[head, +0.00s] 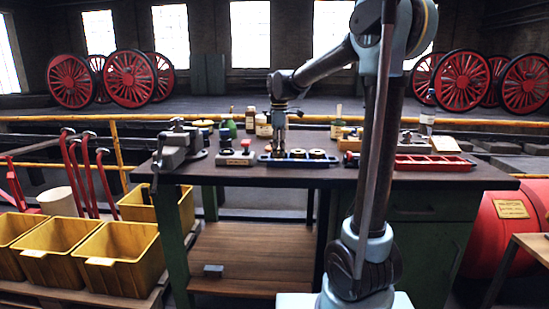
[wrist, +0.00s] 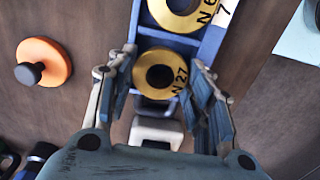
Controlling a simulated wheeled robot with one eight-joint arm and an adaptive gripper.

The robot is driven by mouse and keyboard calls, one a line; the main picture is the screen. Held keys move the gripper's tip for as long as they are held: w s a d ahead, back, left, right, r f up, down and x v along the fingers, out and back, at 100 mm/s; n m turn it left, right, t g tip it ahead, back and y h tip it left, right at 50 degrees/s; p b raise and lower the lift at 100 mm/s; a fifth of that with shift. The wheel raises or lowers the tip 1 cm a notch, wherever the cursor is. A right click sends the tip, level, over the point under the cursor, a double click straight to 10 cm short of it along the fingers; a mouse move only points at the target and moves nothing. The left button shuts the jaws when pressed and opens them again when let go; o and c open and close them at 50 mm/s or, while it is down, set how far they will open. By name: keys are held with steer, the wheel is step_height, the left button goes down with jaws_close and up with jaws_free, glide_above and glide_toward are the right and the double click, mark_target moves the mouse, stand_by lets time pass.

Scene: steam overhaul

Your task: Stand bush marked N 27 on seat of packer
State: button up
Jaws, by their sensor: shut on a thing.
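The brass ring-shaped bush marked N 27 (wrist: 180,86) is between the fingers of my gripper (wrist: 163,84) in the wrist view. The gripper is shut on it. The bush is over the end of the blue tray (wrist: 149,38); I cannot tell if it is still resting in it. In the head view my gripper (head: 279,148) points down at the left end of the blue tray (head: 267,160), and the held bush cannot be made out. A pale grey block (wrist: 155,129) is just beyond the tray's end in the wrist view; I cannot tell if it is the packer.
Another brass bush (wrist: 183,12) lies in the tray. An orange disc with a black knob (wrist: 43,63) is beside it. In the head view a small box with buttons (head: 235,157) and a vice (head: 180,146) stand left; a red tray (head: 433,163) and bottles stand around the bench.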

steer(key=shift+r, duration=0.1)
steer(key=shift+r, duration=1.9)
steer(key=shift+s, duration=0.1)
